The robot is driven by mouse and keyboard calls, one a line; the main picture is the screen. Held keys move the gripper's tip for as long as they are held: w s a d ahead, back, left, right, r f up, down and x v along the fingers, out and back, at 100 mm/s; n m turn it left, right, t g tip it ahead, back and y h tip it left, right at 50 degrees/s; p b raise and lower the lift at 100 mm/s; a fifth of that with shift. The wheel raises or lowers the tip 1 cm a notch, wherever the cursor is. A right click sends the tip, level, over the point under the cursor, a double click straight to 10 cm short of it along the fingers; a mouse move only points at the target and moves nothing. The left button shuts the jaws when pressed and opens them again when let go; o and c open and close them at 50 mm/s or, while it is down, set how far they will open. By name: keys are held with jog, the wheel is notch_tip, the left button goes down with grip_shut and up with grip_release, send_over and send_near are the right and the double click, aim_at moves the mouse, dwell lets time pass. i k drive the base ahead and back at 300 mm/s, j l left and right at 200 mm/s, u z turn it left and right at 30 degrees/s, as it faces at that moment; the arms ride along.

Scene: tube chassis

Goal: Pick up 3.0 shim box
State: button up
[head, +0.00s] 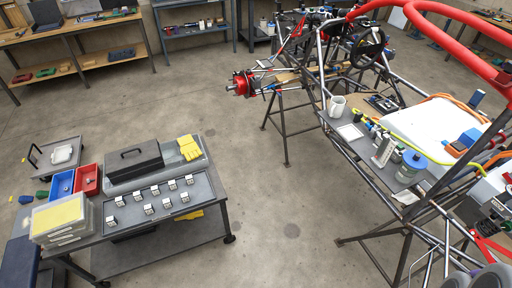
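Several small white-and-dark boxes stand in two rows on a dark grey tray (205,190) on top of a cart at the lower left. One box (110,221) is at the front left end and another box (189,180) is at the back right end. They look alike. Their markings are too small to read, so I cannot tell which is the 3.0 shim box. My gripper is not in view.
The cart also holds a black case (134,160), yellow gloves (189,148), a red bin (87,180), a blue bin (61,185) and stacked clear boxes (60,217). A tube chassis (375,170) on stands fills the right. Open concrete floor (270,190) lies between.

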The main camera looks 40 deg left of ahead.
aim_at(155, 190)
jog(key=u, duration=3.1)
jog(key=i+l+u, duration=0.3)
jog(key=l+u, duration=0.15)
jog(key=l, duration=0.15)
jog(key=i+l+u, duration=0.2)
jog(key=l, duration=0.15)
jog(key=l+u, duration=0.2)
jog(key=i+l+u, duration=0.1)
jog(key=l+u, duration=0.15)
jog(key=l, duration=0.65)
jog(key=i+l, duration=0.15)
jog(key=l, duration=0.2)
